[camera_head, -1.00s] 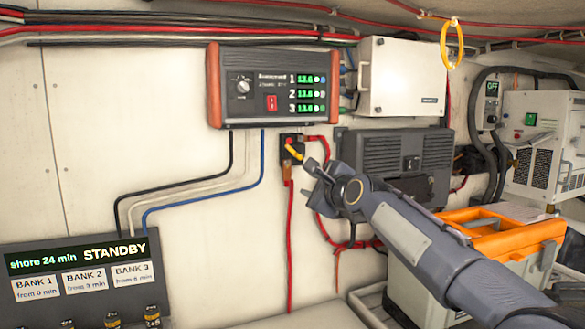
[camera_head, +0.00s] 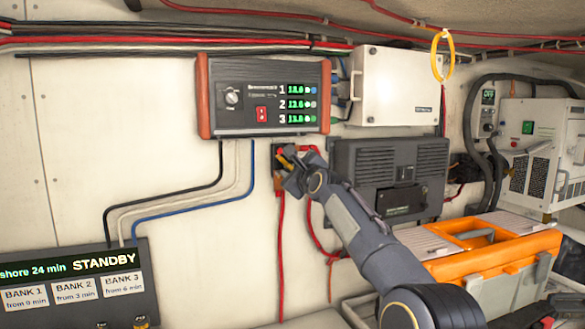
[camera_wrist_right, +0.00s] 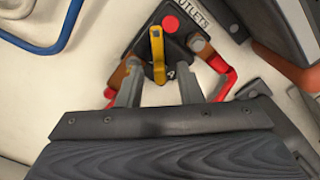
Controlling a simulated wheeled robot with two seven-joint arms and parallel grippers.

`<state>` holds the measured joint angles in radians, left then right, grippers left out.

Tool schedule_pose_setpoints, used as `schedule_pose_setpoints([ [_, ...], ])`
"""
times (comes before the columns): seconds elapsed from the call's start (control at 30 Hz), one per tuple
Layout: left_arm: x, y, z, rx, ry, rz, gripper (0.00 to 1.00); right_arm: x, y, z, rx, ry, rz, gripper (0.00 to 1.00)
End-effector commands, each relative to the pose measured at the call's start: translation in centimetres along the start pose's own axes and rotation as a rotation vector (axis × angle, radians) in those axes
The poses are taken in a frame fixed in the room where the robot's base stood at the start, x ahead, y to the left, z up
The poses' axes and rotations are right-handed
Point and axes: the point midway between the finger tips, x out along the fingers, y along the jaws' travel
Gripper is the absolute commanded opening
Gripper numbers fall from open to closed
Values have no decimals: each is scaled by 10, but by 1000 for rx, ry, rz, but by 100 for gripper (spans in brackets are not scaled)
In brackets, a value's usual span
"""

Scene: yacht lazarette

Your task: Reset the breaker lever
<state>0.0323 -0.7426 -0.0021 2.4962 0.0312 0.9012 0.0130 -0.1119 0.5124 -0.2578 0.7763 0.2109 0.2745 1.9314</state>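The breaker lever (camera_wrist_right: 157,55) is a yellow handle on a small black breaker box (camera_wrist_right: 177,42) with a red button and a label reading "OUTLETS". The breaker box (camera_head: 279,152) is on the wall below the charger in the head view, partly hidden by my right gripper (camera_head: 291,168). In the right wrist view my right gripper (camera_wrist_right: 158,90) is open, with one finger on each side of the lever's lower end. I cannot tell whether a finger touches it. The lever (camera_head: 288,151) shows only slightly in the head view. My left gripper is not in view.
A charger (camera_head: 263,95) with green readouts hangs above the breaker. Red cables (camera_head: 282,240) run down the wall. A dark vented box (camera_head: 385,165) and an orange-topped case (camera_head: 480,240) are at right. A STANDBY panel (camera_head: 80,283) is at lower left.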

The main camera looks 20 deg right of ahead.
Motion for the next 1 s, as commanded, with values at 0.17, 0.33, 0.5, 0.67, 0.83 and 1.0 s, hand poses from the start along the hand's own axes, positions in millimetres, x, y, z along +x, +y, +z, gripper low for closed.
schedule_pose_setpoints([
  [0.17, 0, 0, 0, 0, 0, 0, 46, 0, 0, 0, 0, 0, 0, 24],
  [0.33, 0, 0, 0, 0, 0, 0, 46, 0, 0, 0, -1, 0, 0, 1],
  [0.5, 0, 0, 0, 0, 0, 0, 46, 0, 0, 0, -1, 1, 0, 0],
  [0.67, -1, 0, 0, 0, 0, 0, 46, 0, -1, 0, -18, 1, 1, 0],
  [0.83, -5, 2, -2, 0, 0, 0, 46, 0, -5, 1, -83, 1, 1, 0],
  [1.0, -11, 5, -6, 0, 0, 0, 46, 0, -10, 2, -200, 1, 2, 0],
])
